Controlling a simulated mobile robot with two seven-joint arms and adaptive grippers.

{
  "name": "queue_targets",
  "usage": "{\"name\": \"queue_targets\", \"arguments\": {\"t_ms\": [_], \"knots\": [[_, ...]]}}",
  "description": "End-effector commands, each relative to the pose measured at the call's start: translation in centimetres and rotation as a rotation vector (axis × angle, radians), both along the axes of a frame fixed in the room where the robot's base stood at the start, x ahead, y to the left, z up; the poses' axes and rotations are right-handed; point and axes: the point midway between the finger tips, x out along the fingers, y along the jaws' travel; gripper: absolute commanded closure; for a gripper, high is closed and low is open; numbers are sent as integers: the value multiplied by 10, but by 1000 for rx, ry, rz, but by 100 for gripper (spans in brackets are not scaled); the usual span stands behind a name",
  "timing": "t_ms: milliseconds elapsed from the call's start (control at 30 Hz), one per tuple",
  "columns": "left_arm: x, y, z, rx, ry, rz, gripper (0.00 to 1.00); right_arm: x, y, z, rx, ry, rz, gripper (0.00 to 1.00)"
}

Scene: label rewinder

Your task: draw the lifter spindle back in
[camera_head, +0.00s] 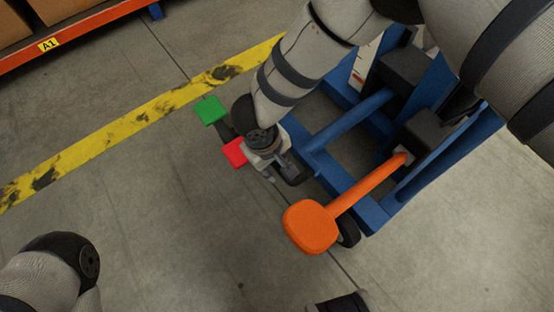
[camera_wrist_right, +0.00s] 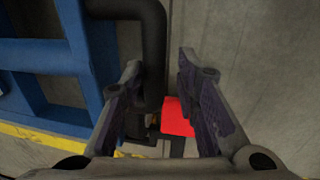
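The lifter has a blue frame (camera_head: 372,212). A long orange spindle with a broad rounded end (camera_head: 312,226) sticks out from a black block (camera_head: 426,132) on it, toward the lower left. A red pad (camera_head: 234,152) and a green pad (camera_head: 210,110) sit left of the frame. My right gripper (camera_head: 282,172) is beside the red pad, by a black bent bar (camera_wrist_right: 152,45). In the right wrist view its fingers (camera_wrist_right: 160,64) stand apart, with the bar and the red pad (camera_wrist_right: 177,117) showing between them. Contact with the bar cannot be told. My left gripper does not show clearly.
A yellow floor line (camera_head: 110,140) runs left of the lifter. An orange shelf (camera_head: 85,28) with boxes stands at the upper left. A blue bar (camera_head: 345,122) runs beside the spindle. The concrete floor below the red pad is clear.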

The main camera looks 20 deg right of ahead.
Motion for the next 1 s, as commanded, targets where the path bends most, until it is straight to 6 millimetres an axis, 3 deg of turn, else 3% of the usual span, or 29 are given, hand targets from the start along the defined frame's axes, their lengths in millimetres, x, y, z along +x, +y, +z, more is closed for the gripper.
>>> {"name": "queue_targets", "arguments": {"t_ms": [267, 600, 700, 1000], "knots": [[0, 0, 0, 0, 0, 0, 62, 1, 0, 7, 1, -2, -1, 74], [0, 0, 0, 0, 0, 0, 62, -5, 15, 91, 1, -3, 1, 74], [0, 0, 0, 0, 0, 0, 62, -6, 18, 107, 1, -2, -1, 74], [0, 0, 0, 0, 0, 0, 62, -8, 20, 119, -1, 0, 1, 74]]}}
